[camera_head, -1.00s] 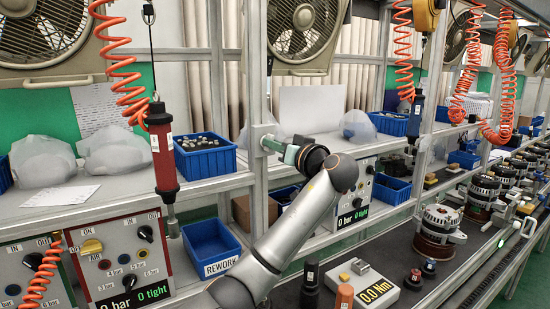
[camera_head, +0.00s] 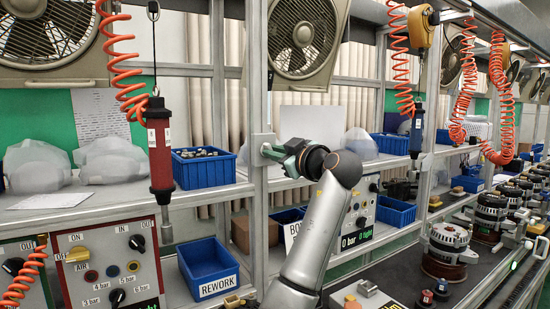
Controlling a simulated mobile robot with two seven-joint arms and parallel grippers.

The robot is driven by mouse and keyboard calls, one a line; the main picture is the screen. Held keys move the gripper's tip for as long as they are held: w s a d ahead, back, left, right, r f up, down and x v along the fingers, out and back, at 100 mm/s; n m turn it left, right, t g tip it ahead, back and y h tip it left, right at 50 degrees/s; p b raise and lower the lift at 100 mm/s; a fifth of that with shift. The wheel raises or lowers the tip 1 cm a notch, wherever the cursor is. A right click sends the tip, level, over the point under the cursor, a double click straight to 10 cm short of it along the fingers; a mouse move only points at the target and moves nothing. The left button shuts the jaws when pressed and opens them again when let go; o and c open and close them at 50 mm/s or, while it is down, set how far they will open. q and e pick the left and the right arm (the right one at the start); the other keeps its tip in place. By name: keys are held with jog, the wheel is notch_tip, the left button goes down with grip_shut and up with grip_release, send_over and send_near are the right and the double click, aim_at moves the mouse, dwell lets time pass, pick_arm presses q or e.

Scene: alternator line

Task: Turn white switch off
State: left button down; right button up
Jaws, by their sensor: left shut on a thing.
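The small pale switch housing (camera_head: 261,139) is fixed to the upright metal post in the middle of the view. My left gripper (camera_head: 269,151) is at the front of it, with its greenish fingers reaching left to the post. The fingers are shut on a small part there, which looks like the switch's lever. The fingers and wrist hide most of it, so its position cannot be told. My right gripper is not in view.
A red hanging screwdriver (camera_head: 160,150) with an orange coiled hose is left of the post. A blue REWORK bin (camera_head: 209,268) and a blue parts bin (camera_head: 204,167) stand nearby. A control panel (camera_head: 107,264) is at lower left. Alternators (camera_head: 447,245) line the conveyor at right.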

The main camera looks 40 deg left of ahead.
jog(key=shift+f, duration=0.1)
pick_arm(q)
jog(key=shift+n, duration=0.3)
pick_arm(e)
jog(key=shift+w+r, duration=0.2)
pick_arm(q)
jog(key=c, duration=0.9)
grip_release()
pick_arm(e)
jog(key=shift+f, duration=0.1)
pick_arm(q)
jog(key=b+v, duration=0.1)
jog(key=v, duration=1.1)
jog(key=shift+d+b, duration=0.25)
jog(key=shift+b, duration=0.05)
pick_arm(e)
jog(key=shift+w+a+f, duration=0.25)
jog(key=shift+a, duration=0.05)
pick_arm(q)
jog(key=shift+s, duration=0.15)
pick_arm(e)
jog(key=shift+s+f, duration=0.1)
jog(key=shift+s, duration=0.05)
